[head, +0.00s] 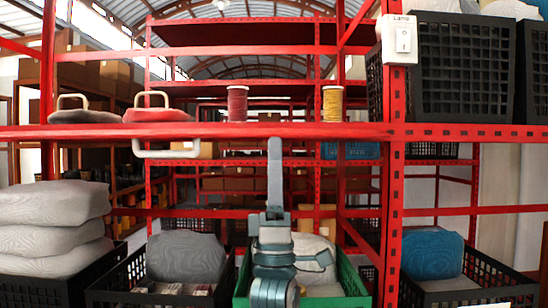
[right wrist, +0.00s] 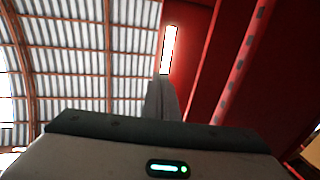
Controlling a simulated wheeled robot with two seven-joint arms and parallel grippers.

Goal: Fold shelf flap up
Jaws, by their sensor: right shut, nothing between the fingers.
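The red shelf flap (head: 230,131) shows edge-on as a long level board across the head view, at about mid-height. A pale handle (head: 165,153) hangs under its front edge on the left. My right gripper (head: 274,145) points straight up in the head view, shut and empty. Its tip overlaps the flap's lower edge, right of the handle; whether it touches I cannot tell. In the right wrist view the closed fingers (right wrist: 161,98) stand upright, with a red surface to their right. My left gripper is not in view.
Two kettlebell-like items (head: 156,114), a red spool (head: 237,104) and a yellow spool (head: 332,104) appear on or behind the flap. A white switch (head: 401,40) sits on the right post (head: 394,190). Crates, including a green one (head: 345,275), stand below.

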